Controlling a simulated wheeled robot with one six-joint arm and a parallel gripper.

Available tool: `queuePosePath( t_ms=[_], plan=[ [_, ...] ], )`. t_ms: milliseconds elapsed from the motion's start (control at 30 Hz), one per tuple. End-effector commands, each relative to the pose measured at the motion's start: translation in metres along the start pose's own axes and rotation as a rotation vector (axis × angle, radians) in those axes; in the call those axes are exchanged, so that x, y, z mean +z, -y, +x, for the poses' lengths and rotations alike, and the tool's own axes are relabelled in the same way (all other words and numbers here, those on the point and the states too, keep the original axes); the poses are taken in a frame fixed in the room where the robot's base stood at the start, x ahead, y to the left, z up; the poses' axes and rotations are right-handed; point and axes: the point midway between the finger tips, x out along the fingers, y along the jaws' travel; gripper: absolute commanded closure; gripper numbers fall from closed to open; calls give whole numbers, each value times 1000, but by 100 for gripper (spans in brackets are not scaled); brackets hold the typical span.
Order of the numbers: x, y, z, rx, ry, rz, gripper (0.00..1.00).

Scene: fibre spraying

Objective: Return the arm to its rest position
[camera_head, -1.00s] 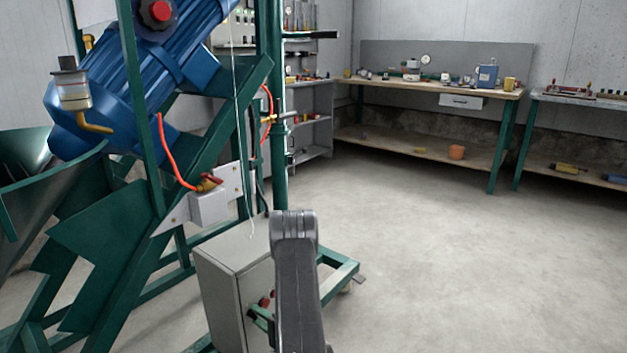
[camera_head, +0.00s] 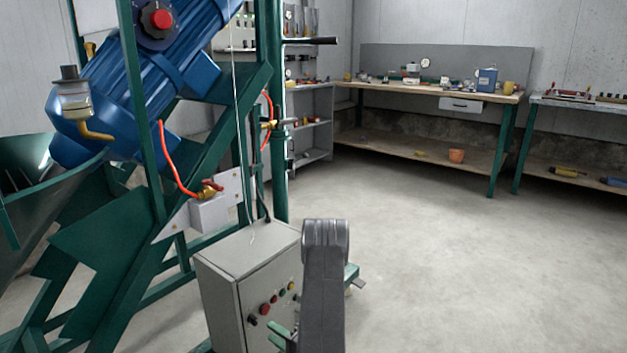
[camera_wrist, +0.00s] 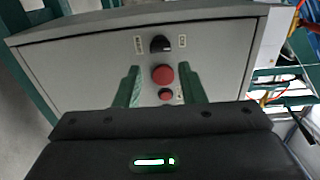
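My arm rises at the lower middle of the head view, in front of the grey control box. My gripper (camera_wrist: 160,88) shows in the wrist view as two green fingers standing apart, with nothing between them but the box face behind. In the head view the green fingers (camera_head: 280,338) show just left of my arm, near the box. The control box (camera_head: 228,290) has red buttons and a black knob on its front. In the wrist view the box face (camera_wrist: 70,65) fills the middle, with a black knob (camera_wrist: 160,44) and a red button (camera_wrist: 163,75). I cannot tell the exact gap to the box.
A green-framed machine with a blue motor (camera_head: 140,75) stands at the left, with an orange hose (camera_head: 172,165). A workbench (camera_head: 430,92) with tools stands along the back wall. The concrete floor (camera_head: 470,260) at the right is clear.

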Motion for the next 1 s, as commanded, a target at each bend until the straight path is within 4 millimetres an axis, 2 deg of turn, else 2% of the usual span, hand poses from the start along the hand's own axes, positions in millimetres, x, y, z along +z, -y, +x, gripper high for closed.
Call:
queuePosePath(
  t_ms=[200,567,600,1000],
  plan=[
    [-1,1,-32,2,-4,3,64],
    [0,1,-71,0,-3,2,64],
    [1,-1,-62,-1,5,-1,64],
    [1,-1,-13,-1,5,-3,64]
  ],
)
